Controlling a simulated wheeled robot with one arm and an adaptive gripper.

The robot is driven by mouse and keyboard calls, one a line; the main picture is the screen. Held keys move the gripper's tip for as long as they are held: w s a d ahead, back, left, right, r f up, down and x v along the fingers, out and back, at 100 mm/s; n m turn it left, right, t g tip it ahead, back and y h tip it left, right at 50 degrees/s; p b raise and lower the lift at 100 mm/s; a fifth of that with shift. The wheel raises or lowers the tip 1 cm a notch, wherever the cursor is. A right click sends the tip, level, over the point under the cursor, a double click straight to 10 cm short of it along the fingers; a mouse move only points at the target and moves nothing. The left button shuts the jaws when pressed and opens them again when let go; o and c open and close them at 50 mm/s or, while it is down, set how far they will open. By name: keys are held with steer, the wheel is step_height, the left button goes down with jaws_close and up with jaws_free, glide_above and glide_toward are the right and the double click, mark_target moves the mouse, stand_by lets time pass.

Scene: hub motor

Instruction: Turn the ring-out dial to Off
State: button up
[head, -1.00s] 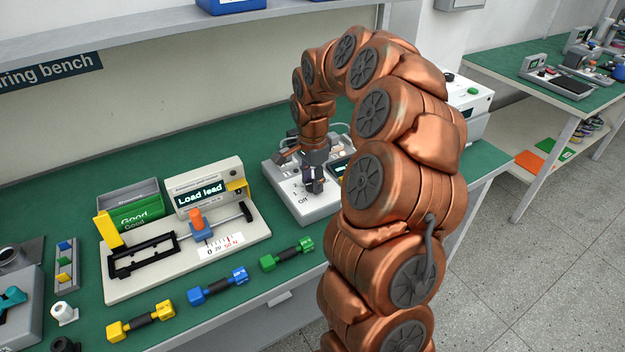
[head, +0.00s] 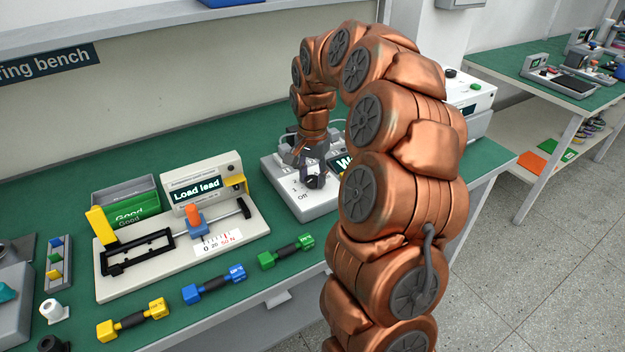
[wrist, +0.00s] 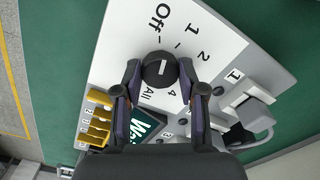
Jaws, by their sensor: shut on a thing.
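The ring-out dial (wrist: 160,69) is a round black knob with a short white line, on a white plate. The plate is marked Off (wrist: 164,16), 1, 2, 4 and All. The white line lies roughly along the Off–All direction, but which end is the pointer is not clear. My gripper (wrist: 161,72) has one dark finger on each side of the knob and is shut on it. In the head view my gripper (head: 315,176) is down over the tester (head: 318,205) and mostly hides the dial.
In the head view, the load-lead fixture (head: 245,228) stands left of the tester.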

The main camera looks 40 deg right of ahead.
mark_target(312, 179)
steer(key=shift+n+b, duration=0.35)
steer(key=shift+n, duration=0.85)
steer(key=o, duration=1.1)
steer(key=shift+o, duration=0.2)
steer(key=shift+r, duration=0.1)
step_height(312, 179, up, 12)
